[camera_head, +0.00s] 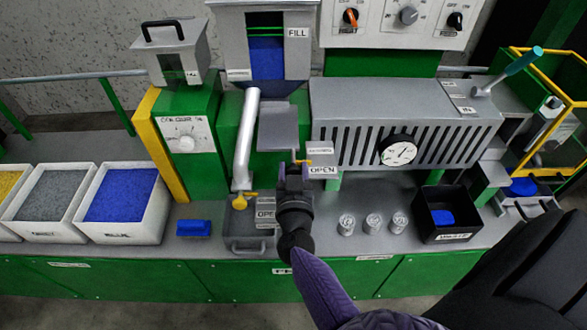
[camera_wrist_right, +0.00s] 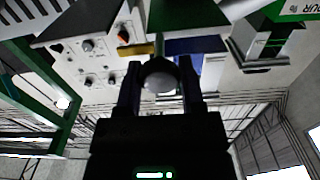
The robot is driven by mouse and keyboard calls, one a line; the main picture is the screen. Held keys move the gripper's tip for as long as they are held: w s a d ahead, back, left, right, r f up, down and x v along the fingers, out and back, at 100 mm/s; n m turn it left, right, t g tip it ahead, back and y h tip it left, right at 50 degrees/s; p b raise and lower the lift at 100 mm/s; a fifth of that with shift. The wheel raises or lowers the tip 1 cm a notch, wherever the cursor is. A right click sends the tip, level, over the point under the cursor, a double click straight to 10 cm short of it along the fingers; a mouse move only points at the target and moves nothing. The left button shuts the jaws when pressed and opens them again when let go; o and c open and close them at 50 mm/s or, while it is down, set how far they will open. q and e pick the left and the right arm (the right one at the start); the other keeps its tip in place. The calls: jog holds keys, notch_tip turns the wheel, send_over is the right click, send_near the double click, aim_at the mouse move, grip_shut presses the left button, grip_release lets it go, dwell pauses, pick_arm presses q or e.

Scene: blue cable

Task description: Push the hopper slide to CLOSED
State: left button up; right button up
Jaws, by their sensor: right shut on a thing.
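The hopper (camera_head: 267,55) with blue pellets behind its window stands at the back centre, under a FILL label. A small yellow part (camera_head: 300,162) shows at the plate's front right end. My right gripper (camera_head: 292,172) is at this front end, shut on the slide's handle. The gripper hides most of the handle. My left gripper is not in view.
A slanted silver pipe (camera_head: 246,140) with a yellow valve handle is left of the slide. A slotted grey housing (camera_head: 400,125) with a gauge is close on the right. White bins (camera_head: 122,203) are at left.

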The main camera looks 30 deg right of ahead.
grip_shut()
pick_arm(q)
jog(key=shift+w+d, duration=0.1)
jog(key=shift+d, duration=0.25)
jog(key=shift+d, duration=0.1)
